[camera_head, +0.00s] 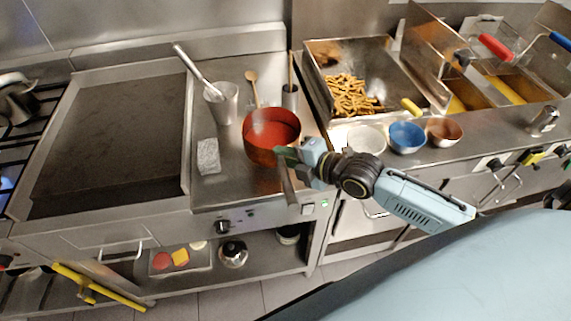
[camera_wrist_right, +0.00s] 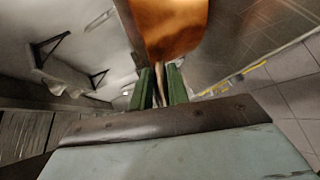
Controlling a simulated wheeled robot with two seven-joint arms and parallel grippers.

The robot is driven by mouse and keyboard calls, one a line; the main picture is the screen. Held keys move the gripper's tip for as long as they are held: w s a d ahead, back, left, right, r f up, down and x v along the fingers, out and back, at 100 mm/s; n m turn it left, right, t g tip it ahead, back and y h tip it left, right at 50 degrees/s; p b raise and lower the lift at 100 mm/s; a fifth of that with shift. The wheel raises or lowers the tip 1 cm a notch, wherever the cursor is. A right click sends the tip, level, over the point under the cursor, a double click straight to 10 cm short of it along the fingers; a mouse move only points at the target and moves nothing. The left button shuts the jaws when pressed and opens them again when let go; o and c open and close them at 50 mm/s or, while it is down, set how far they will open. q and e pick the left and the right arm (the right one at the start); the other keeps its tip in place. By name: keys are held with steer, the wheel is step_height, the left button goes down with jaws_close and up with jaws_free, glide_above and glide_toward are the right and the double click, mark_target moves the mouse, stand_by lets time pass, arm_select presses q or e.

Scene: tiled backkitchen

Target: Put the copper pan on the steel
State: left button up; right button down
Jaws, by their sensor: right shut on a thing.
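The copper pan (camera_head: 259,155) stands on the steel counter strip (camera_head: 211,187), between the flat griddle and the fryer, in the head view. It holds a red sauce, and its handle (camera_head: 289,188) points toward the front edge. My right gripper (camera_head: 284,156) is at the pan's near right side, shut on the handle. In the right wrist view, the green fingers (camera_wrist_right: 160,88) close around the handle, with the pan's copper side (camera_wrist_right: 172,28) just beyond. Whether the pan's bottom touches the steel is hard to tell. My left gripper is not in view.
A steel beaker with a utensil (camera_head: 222,108) and a wooden spoon (camera_head: 252,84) lie behind the pan. A crumpled cloth-like item (camera_head: 208,157) is left of it. White, blue (camera_head: 407,137) and copper (camera_head: 444,131) bowls stand to the right. The griddle (camera_head: 115,130) is bare.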

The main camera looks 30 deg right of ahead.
mark_target(271, 162)
steer(key=shift+w+f, duration=0.1)
steer(key=shift+f, duration=1.4)
steer(key=shift+f, duration=0.15)
steer(key=c, duration=1.3)
jaws_free()
steer(key=shift+f, duration=0.15)
steer(key=shift+s+d+r, duration=0.1)
steer(key=shift+s+r, duration=0.1)
steer(key=shift+s, duration=0.1)
steer(key=v, duration=1.1)
steer(key=shift+s+d+r, duration=0.1)
steer(key=shift+s, duration=0.15)
